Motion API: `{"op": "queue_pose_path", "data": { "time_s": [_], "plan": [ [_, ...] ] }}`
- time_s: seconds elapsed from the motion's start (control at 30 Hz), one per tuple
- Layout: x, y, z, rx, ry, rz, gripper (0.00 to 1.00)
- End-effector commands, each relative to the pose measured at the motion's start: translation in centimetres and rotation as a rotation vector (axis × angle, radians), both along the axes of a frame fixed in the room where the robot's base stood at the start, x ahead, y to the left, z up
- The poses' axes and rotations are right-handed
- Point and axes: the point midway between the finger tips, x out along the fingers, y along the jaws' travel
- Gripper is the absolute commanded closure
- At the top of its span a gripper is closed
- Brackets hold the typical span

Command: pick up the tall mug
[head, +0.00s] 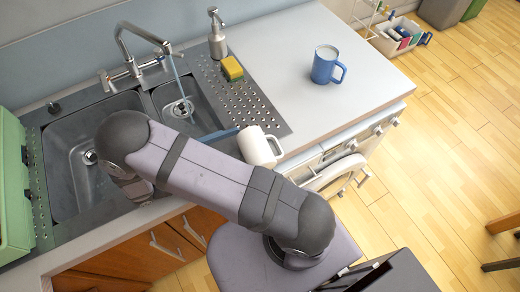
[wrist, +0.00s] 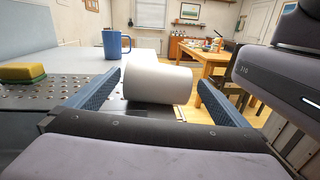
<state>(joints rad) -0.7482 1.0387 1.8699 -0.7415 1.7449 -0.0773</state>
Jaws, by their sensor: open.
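A white mug (head: 257,147) lies on its side near the front edge of the counter, its handle to the right in the head view. In the wrist view the white mug (wrist: 165,83) appears ahead, between the two blue fingers. My gripper (wrist: 159,95) is open, with one finger on either side of the mug's outline; I cannot tell whether they touch it. In the head view my arm hides most of the gripper, and one blue finger shows left of the mug. A blue mug (head: 326,65) stands upright farther back; it also shows in the wrist view (wrist: 116,44).
The sink (head: 85,145) with its tap is at the left. A yellow-green sponge (head: 232,68) and a soap dispenser (head: 217,35) stand on the perforated drainboard (head: 245,101). A green rack (head: 14,190) is at the far left. The counter right of the blue mug is clear.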

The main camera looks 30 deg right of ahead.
Motion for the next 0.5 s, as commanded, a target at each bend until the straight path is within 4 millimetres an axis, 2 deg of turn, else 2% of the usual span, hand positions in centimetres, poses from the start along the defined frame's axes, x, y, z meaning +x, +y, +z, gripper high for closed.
{"op": "queue_pose_path", "data": {
  "time_s": [0.23, 0.5],
  "plan": [
    [-0.1, -0.8, 0.2, -0.001, 0.000, 0.000, 0.00],
    [-0.4, -3.9, 0.3, -0.002, 0.002, -0.003, 0.00]
  ]
}}
